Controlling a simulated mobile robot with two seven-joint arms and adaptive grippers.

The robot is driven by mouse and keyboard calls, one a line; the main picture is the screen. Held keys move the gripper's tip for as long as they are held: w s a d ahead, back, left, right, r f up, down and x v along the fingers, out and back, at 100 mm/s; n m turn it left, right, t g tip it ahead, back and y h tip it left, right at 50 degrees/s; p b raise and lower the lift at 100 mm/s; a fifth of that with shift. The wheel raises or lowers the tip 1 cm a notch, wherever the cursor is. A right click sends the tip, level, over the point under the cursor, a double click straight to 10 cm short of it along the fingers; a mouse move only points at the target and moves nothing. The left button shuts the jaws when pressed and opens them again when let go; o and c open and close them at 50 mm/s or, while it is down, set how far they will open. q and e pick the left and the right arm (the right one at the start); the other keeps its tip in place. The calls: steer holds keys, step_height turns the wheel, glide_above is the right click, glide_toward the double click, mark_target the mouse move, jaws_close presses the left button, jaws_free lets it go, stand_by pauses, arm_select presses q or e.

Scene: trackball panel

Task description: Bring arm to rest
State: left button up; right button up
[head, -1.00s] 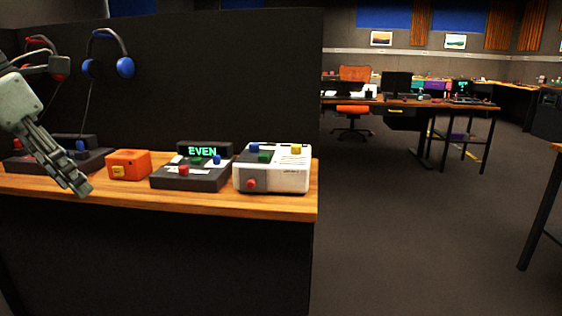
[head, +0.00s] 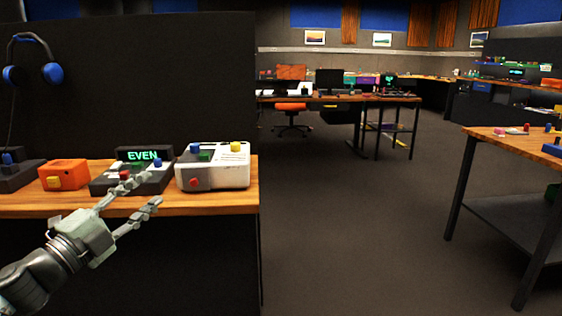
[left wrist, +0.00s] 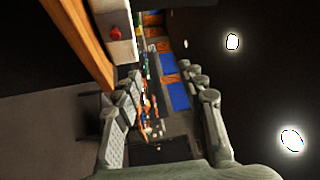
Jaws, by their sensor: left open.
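My left gripper (head: 142,198) is open and empty in the head view. It is in front of the wooden desk, its fingers pointing up and right, overlapping the dark panel and the desk's front edge in the picture. In the left wrist view the two fingers (left wrist: 165,105) stand apart with nothing between them. The dark panel (head: 106,180) has a lit EVEN display and coloured buttons. A white box (head: 213,172) with red, blue, green and yellow buttons sits to its right. It also shows in the left wrist view (left wrist: 112,12). My right gripper is not in view.
An orange box (head: 65,174) and a dark device (head: 14,174) are on the desk (head: 215,204) at left. Blue headphones (head: 30,62) hang on the dark partition. Another table (head: 500,142) stands at right. The floor between is clear.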

arm_select(q)
steer(key=s+a+f+n+g+y, duration=0.2)
steer(key=f+n+y, duration=0.25)
steer(key=f, duration=0.35)
steer(key=s+a+f+n+g+y, duration=0.1)
steer(key=s+a+f+n+y, duration=0.15)
steer(key=f+n, duration=0.45)
steer(key=s+a+f+n+g+y, duration=0.1)
steer(key=a+f+n+g+y, duration=0.2)
steer(key=f, duration=0.7)
steer(key=s+d+f+n+g, duration=0.2)
steer(key=s+d+f+g, duration=0.2)
steer(key=s+f, duration=0.7)
steer(key=s+d+f+n+g, duration=0.3)
steer(key=s+d+f+g, duration=0.1)
steer(key=s+f, duration=0.6)
steer(key=s+g, duration=0.1)
steer(key=s, duration=0.2)
steer(key=shift+d+f, duration=0.3)
steer(key=shift+f, duration=0.05)
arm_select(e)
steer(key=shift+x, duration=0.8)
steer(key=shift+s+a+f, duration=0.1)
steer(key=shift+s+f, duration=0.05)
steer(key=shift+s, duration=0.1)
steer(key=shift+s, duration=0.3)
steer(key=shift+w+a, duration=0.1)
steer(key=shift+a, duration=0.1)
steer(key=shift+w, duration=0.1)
